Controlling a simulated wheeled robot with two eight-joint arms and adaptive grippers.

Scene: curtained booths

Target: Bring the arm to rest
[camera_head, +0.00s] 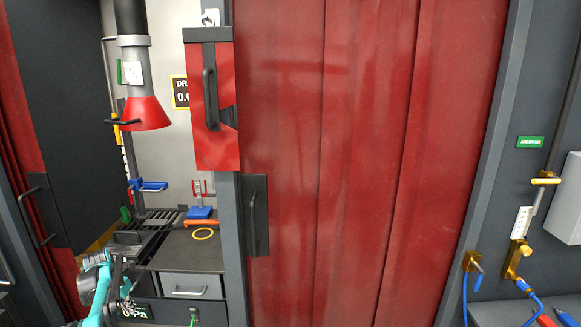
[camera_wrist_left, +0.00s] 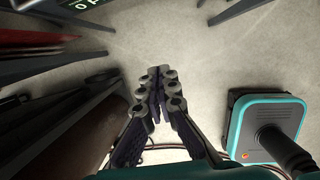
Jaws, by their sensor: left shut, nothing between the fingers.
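My left arm and left gripper (camera_head: 124,283) show at the bottom left of the head view, in front of the bench with the drawer. In the left wrist view the left gripper (camera_wrist_left: 160,82) points over the pale floor, with its two fingers together and nothing between them. My right arm and right gripper are in neither view.
A red curtain (camera_head: 325,150) fills the middle. A grey drawer (camera_head: 190,286) and a yellow ring (camera_head: 203,234) on the bench lie right of the gripper. A red-rimmed hood (camera_head: 147,115) hangs above. Brass valves (camera_head: 515,260) with hoses stand at the right. Open floor (camera_wrist_left: 200,55) lies below.

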